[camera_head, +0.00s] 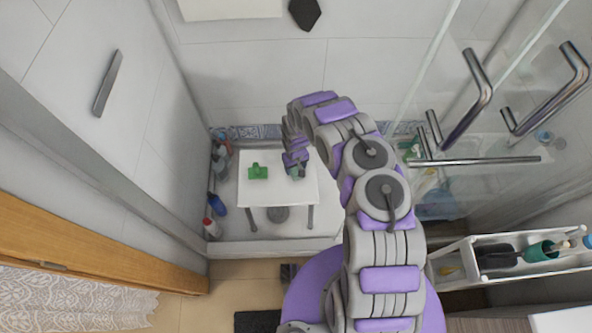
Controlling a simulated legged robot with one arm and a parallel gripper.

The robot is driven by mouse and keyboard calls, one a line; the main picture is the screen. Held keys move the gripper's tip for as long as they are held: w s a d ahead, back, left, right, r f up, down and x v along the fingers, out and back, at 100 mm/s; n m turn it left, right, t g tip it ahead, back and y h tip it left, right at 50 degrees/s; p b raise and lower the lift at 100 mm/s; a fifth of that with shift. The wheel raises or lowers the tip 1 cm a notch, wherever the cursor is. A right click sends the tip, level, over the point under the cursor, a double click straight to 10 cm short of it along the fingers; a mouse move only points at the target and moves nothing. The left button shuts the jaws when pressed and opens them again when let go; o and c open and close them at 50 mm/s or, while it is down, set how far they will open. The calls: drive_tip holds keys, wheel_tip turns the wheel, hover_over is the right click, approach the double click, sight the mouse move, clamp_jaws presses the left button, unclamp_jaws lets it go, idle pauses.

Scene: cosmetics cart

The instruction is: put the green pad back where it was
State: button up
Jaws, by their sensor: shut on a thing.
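A white table (280,206) stands in the tiled recess ahead. My gripper (295,169) is over the right half of its top, pointing down. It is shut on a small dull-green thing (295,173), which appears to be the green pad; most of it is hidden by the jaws. I cannot tell whether it touches the tabletop. A bright green object (257,172) with a raised part sits on the left half of the table, apart from my gripper.
Bottles (215,208) stand left of the table. Glass doors with metal handles (468,100) are at the right. A white cart (455,262) holding a green cup (541,251) and other items is at the lower right. The front of the tabletop is clear.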

sight(296, 169)
drive_tip(key=shift+w+d+f, duration=0.1)
drive_tip(key=shift+w+f, duration=0.2)
drive_tip(key=shift+f+b, duration=0.75)
drive_tip(key=shift+f, duration=0.7)
drive_tip(key=shift+f, duration=0.2)
drive_tip(key=o, duration=0.9)
drive_tip(key=shift+o, duration=0.2)
drive_tip(key=shift+r, duration=0.1)
wheel_tip(296, 169, up, 12)
drive_tip(key=p, duration=0.3)
drive_tip(key=shift+r, duration=0.1)
